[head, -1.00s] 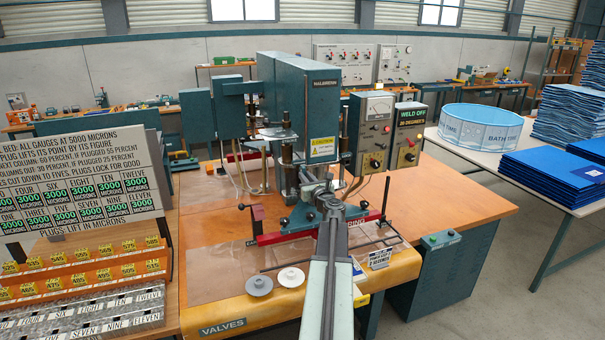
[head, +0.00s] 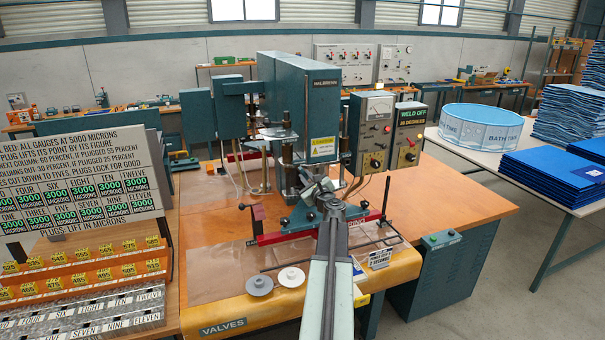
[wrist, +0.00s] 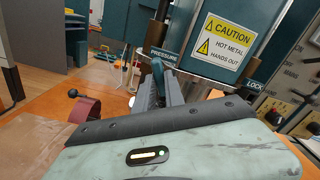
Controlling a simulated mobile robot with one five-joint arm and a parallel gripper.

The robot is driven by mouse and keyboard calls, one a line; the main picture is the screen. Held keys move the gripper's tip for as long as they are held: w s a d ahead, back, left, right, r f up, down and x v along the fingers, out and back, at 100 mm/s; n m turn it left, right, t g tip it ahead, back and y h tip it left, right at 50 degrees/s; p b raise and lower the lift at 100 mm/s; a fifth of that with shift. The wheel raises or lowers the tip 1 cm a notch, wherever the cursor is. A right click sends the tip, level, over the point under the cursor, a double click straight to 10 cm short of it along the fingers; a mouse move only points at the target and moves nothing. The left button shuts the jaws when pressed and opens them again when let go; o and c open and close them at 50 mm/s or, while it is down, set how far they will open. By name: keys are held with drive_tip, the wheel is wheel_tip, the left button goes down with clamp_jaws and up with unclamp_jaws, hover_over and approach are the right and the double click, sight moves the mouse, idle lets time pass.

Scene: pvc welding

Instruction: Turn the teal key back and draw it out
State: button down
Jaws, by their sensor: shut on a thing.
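My gripper (head: 318,188) is at the front of the teal welding press (head: 310,100), low down in front of its head. In the wrist view my gripper (wrist: 160,80) reaches to the press face just below the PRESSURE label (wrist: 163,55). A small teal piece (wrist: 157,69), which looks like the key, shows at the jaw tips. The jaws are shut on it. Most of the key and the slot it sits in are hidden by the jaws.
A yellow caution sign (wrist: 224,42) reads hot metal, hands out. A red bar (head: 290,236) crosses the press base. Two round discs (head: 291,277) lie at the table's front. A control box (head: 408,135) reads WELD OFF. The table's right side (head: 460,205) is clear.

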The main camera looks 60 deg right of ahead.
drive_tip(key=n, duration=1.2)
drive_tip(key=shift+s+a, duration=0.35)
drive_tip(key=shift+s, duration=0.15)
idle(0.6)
drive_tip(key=shift+v, duration=1.4)
